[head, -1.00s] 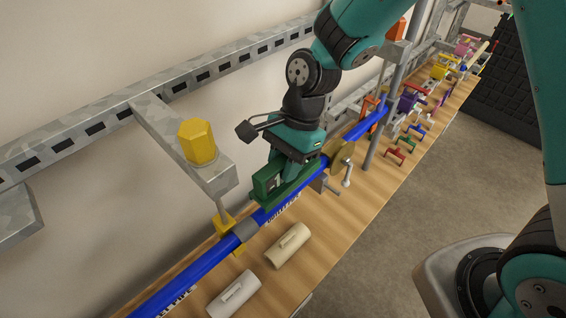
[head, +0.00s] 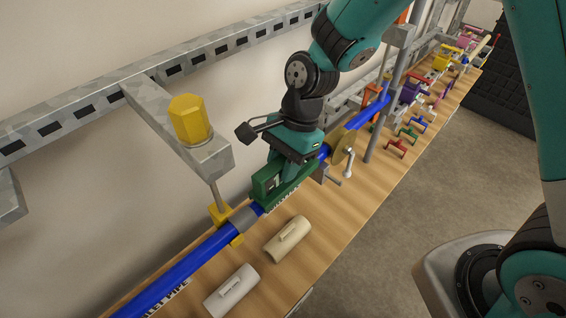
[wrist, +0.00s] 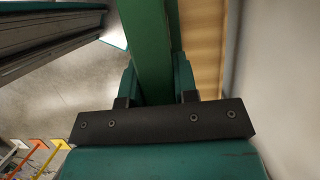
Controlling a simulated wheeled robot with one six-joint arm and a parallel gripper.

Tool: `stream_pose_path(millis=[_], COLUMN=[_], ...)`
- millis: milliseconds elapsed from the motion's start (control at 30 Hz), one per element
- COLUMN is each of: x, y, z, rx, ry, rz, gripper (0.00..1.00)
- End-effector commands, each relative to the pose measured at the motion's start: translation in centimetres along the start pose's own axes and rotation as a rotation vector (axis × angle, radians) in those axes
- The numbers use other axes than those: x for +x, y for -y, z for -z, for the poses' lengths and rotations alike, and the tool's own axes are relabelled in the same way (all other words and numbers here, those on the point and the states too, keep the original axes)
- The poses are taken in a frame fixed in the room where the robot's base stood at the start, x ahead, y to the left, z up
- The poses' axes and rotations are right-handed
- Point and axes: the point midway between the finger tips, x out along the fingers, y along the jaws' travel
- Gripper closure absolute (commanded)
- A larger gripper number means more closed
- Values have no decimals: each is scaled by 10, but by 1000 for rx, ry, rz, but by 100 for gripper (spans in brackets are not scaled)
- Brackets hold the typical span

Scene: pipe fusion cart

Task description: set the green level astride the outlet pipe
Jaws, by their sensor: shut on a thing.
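The green level (head: 263,186) is held in my gripper (head: 289,170), lengthwise along the blue pipe (head: 178,273). It is directly over the pipe's middle stretch, with its underside at or very near the pipe's top. I cannot tell whether it touches.
A grey bracket with a yellow hexagonal knob (head: 190,118) overhangs the pipe. A grey collar (head: 243,219) and a round tan disc (head: 343,148) flank the level. Cream (head: 287,239) and white (head: 232,291) half-shells lie in front. Coloured clamps (head: 408,134) stand farther right.

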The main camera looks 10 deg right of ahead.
Motion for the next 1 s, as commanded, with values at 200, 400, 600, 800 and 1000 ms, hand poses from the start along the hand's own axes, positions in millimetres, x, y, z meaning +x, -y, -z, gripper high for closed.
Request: stream_pose_path(millis=[200, 400, 600, 800, 1000], x=[0, 0, 0, -8, -47], y=[0, 0, 0, 1, 2], z=[0, 0, 0, 0, 1], rx=[0, 0, 0, 0, 0], ry=[0, 0, 0, 0, -2], rz=[0, 0, 0, 2, 9], gripper=[100, 43, 43, 43, 43])
